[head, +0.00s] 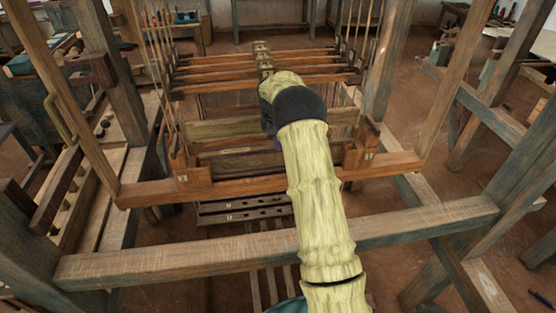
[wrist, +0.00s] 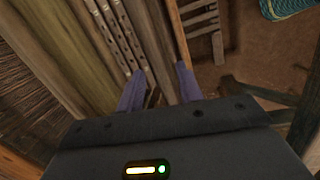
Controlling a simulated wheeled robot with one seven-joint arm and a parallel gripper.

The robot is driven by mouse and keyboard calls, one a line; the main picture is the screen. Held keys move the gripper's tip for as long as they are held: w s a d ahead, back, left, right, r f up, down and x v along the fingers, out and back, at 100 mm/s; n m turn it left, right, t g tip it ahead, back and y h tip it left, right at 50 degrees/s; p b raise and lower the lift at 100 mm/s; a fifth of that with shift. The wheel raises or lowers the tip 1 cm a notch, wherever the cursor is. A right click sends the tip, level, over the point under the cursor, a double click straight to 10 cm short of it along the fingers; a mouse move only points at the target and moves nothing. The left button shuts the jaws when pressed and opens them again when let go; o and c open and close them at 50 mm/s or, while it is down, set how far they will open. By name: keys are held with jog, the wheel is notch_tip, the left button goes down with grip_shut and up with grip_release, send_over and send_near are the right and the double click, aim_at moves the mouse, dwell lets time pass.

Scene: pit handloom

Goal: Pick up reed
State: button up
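My gripper (wrist: 158,90) is over the loom's batten. In the wrist view its two bluish-purple fingers stand apart, with wooden bars showing between and below them. I see nothing clearly held. In the head view my arm hides most of the gripper. I cannot pick out the reed for certain. A long brown bar with a small pale label (head: 235,150) lies in the batten frame, left of my wrist. A finely streaked brown surface (wrist: 25,105) shows at the left of the wrist view; I cannot tell whether it is threads or reed.
The batten's front wooden beam (head: 240,187) crosses below the gripper. Heavy loom posts (head: 110,75) stand on both sides, and a thick crossbeam (head: 160,262) runs in front. Holed dark bars (wrist: 108,35) and slatted treadles (wrist: 205,25) lie lower. A teal basket (wrist: 285,8) is on the floor.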

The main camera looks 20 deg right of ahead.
jog(key=p, duration=0.2)
send_over(278, 160)
jog(key=f, duration=0.4)
jog(key=shift+w+d+f, duration=0.1)
jog(key=shift+w+f, duration=0.15)
jog(key=shift+f, duration=0.15)
grip_shut()
jog(key=shift+w+r, duration=0.1)
jog(key=shift+r, duration=0.1)
dwell(0.9)
